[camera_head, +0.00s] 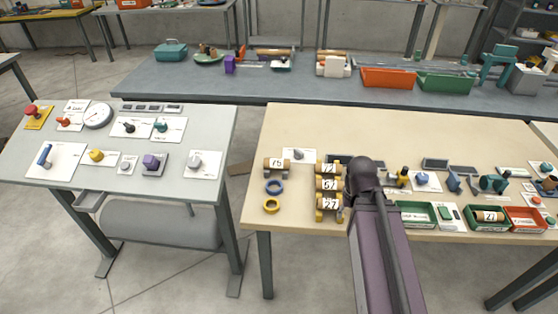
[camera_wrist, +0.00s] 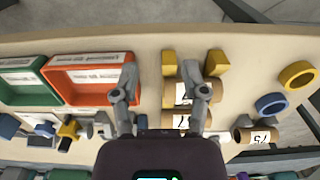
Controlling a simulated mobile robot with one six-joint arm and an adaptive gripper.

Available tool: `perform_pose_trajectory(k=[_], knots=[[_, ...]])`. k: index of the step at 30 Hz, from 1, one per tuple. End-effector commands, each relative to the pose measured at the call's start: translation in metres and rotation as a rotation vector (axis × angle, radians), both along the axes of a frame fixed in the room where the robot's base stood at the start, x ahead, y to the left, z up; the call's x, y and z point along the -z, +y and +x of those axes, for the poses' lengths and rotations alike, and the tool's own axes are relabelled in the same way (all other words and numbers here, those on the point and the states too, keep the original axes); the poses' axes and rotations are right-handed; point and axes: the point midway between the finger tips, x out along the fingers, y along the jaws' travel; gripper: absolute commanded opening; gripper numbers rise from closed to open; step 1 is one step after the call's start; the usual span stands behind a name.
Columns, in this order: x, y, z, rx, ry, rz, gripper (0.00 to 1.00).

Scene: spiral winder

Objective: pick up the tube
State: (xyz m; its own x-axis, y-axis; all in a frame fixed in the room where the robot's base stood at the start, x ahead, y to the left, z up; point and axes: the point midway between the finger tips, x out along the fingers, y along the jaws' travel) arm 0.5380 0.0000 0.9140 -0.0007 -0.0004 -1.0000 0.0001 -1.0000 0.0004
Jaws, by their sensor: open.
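Brown cardboard tubes with white number labels lie in a column of yellow holders on the beige table. In the head view, the front tube (camera_head: 329,203) sits in front of a middle tube (camera_head: 328,184) and a back tube (camera_head: 329,168). The front tube shows in the wrist view (camera_wrist: 183,93). My gripper (camera_wrist: 170,70) is open over this column, fingers spread, with the right finger overlapping the tube's right part in the picture. I cannot tell whether it touches. Another tube (camera_head: 277,164) lies to the left, and one (camera_head: 489,216) is in a green bin.
A blue ring (camera_head: 274,187) and a yellow ring (camera_head: 271,206) lie left of the column. An orange bin (camera_wrist: 92,78) and a green bin (camera_wrist: 25,80) stand left of my gripper in the wrist view. The grey control desk (camera_head: 60,190) stands left.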

Motion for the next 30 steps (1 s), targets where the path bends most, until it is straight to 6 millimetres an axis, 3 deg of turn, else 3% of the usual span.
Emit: perform_pose_trajectory(k=[11,15,17,23,30], knots=[[0.000,0.000,0.000,0.000,0.000,0.000,0.57],[-0.001,0.001,0.003,-0.010,0.000,0.000,0.99],[-0.002,0.003,0.007,-0.026,0.000,0.000,1.00],[-0.013,0.024,0.039,-0.177,0.000,0.000,1.00],[-0.036,0.072,0.113,-0.552,0.000,0.000,1.00]])
